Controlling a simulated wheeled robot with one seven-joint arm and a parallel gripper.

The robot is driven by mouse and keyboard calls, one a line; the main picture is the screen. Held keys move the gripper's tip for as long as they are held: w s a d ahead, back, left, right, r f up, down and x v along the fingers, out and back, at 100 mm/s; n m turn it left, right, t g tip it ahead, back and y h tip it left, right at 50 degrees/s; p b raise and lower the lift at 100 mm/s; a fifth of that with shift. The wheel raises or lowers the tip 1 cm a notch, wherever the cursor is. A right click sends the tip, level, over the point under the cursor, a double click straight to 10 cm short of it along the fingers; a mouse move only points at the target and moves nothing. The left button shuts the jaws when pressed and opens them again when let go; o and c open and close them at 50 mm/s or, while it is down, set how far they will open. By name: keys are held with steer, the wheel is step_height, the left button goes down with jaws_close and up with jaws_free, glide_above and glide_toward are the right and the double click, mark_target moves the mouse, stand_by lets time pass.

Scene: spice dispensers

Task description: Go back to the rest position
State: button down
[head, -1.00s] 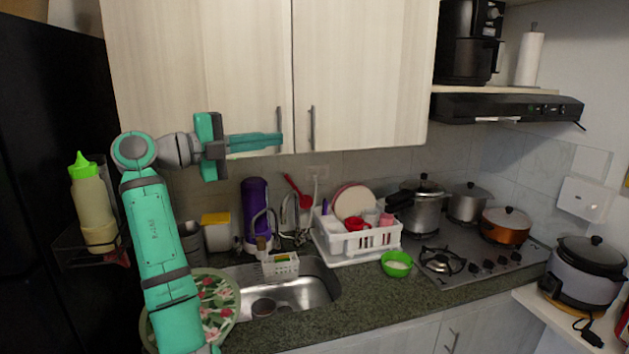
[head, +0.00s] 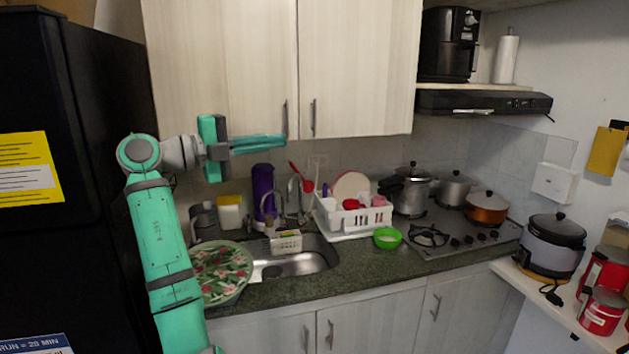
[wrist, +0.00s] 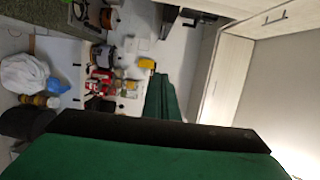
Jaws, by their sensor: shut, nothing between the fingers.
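My gripper (head: 284,143) is raised in front of the light wood upper cabinets in the head view, its fingers pointing right. The fingers lie together, shut, with nothing held. They also show in the wrist view (wrist: 161,97) as a green shape with nothing at the tips. My arm rises on the left side of the head view, bent at the top. The fingers overlap the cabinet doors (head: 355,65) in the picture; I cannot tell how far apart they are.
A dark fridge (head: 75,120) stands close left of my arm. Below are the sink (head: 305,263), a floral tray (head: 221,272), a white dish rack (head: 355,222) and a green bowl (head: 388,238). Pots stand on the stove (head: 455,235). A slow cooker (head: 553,245) and red cans (head: 603,310) are at right.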

steer(key=w+f+n+t+y, duration=0.2)
steer(key=w+f+n+y, duration=0.3)
steer(key=f, duration=1.1)
steer(key=w+f+n+t, duration=0.25)
steer(key=f+n, duration=0.45)
steer(key=f, duration=0.9)
steer(key=s+d+f+n+y, duration=0.25)
steer(key=s+f+n, duration=0.3)
steer(key=f, duration=0.95)
steer(key=s+d+f+n+y, duration=0.1)
steer(key=s+f+n+y, duration=0.45)
steer(key=f, duration=0.85)
steer(key=s+d+f+n+y, duration=0.1)
steer(key=s+f, duration=0.3)
steer(key=s, duration=0.5)
steer(key=s+d+f+n+y, duration=0.15)
steer(key=s+f, duration=0.25)
steer(key=s, duration=0.5)
steer(key=s+f+n, duration=0.2)
steer(key=s+f, duration=0.2)
steer(key=s, duration=0.6)
steer(key=s+d+r+n+t, duration=0.1)
steer(key=s+r, duration=0.6)
steer(key=s, duration=0.5)
steer(key=s+d+r+n+t, duration=0.1)
steer(key=s+d+r, duration=0.1)
steer(key=s+r, duration=0.5)
steer(key=shift+d+f+v, duration=0.2)
steer(key=shift+f+v, duration=0.45)
steer(key=shift+v, duration=2.35)
